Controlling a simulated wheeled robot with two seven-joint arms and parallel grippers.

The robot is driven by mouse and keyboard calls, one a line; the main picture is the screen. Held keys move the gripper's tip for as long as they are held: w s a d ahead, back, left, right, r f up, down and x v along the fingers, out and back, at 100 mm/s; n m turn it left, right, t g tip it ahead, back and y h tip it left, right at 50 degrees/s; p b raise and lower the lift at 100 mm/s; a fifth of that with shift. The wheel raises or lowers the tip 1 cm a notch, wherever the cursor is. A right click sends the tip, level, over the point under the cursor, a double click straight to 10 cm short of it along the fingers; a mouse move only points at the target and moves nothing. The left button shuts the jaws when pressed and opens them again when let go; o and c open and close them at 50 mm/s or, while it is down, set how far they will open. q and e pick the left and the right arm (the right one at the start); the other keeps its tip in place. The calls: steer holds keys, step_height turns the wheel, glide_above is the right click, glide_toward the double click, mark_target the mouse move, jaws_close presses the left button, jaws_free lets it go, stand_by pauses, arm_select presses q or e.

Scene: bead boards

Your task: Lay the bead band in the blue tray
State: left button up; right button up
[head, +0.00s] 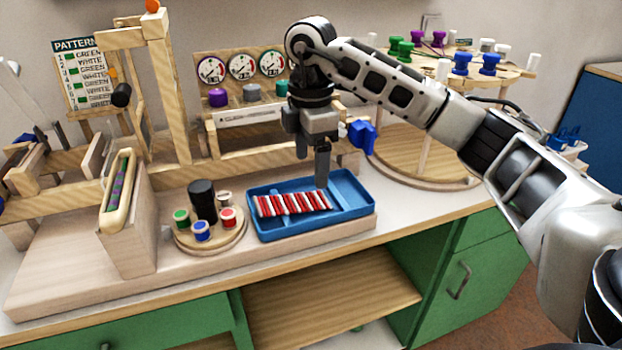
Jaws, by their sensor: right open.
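A red and white striped bead band (293,204) lies flat inside the blue tray (262,231), in its left and middle part. The tray sits on the wooden board at the front of the counter. My right gripper (322,168) hangs over the back of the tray, fingers pointing down, above and just behind the band's right end. It is open and appears apart from the band; its fingers overlap in this view. My left gripper is not in view.
A round wooden stand (212,242) with several coloured spools and a black cylinder stands left of the tray. A wooden post with a bead strip (118,190) is farther left. A dial panel (243,67) and wooden frame stand behind. A round two-level rack (425,160) is at right.

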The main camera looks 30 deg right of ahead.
step_height(320, 180, up, 6)
steer(key=shift+f+p, duration=0.2)
steer(key=shift+p, duration=0.25)
